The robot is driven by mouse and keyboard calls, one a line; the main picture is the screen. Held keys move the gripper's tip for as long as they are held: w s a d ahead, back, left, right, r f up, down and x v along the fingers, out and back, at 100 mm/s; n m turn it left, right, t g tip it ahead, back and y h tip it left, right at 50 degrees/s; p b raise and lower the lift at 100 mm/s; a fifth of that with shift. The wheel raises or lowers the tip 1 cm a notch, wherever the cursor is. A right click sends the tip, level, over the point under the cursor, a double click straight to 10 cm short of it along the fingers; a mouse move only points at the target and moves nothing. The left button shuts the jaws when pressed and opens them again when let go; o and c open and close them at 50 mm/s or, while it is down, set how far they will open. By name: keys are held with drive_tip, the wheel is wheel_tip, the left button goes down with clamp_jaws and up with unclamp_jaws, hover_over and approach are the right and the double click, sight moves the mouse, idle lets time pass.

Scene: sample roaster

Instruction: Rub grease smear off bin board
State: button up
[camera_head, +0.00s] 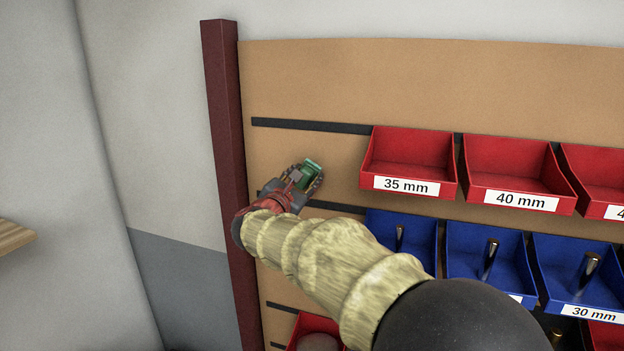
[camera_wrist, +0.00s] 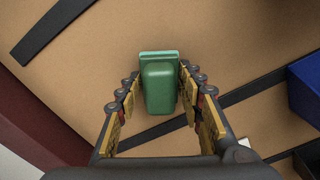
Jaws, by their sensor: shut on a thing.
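The tan bin board (camera_head: 310,80) stands upright with dark horizontal rails; its bare surface fills much of the wrist view (camera_wrist: 215,35). My gripper (camera_head: 306,178) is at the board's left part, left of the 35 mm bin. In the wrist view my gripper (camera_wrist: 158,76) is shut on a green block-shaped scrubber (camera_wrist: 158,88) with a paler green pad at its far end. The scrubber also shows in the head view (camera_head: 313,167). The pad faces the board; I cannot tell whether it touches. No grease smear shows in either view; any under the pad or arm is hidden.
Red bins, labelled 35 mm (camera_head: 408,160) and 40 mm (camera_head: 515,172), hang to the right. Blue bins (camera_head: 402,235) holding metal parts hang below them. A dark red post (camera_head: 225,140) borders the board's left. Bare board lies above the upper rail (camera_head: 310,125).

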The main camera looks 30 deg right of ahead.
drive_tip(key=w+a, duration=0.2)
drive_tip(key=w, duration=0.1)
drive_tip(key=shift+a, duration=0.25)
idle(0.4)
drive_tip(key=shift+b+v, duration=0.5)
drive_tip(key=shift+v, duration=2.5)
drive_tip(key=shift+v, duration=1.5)
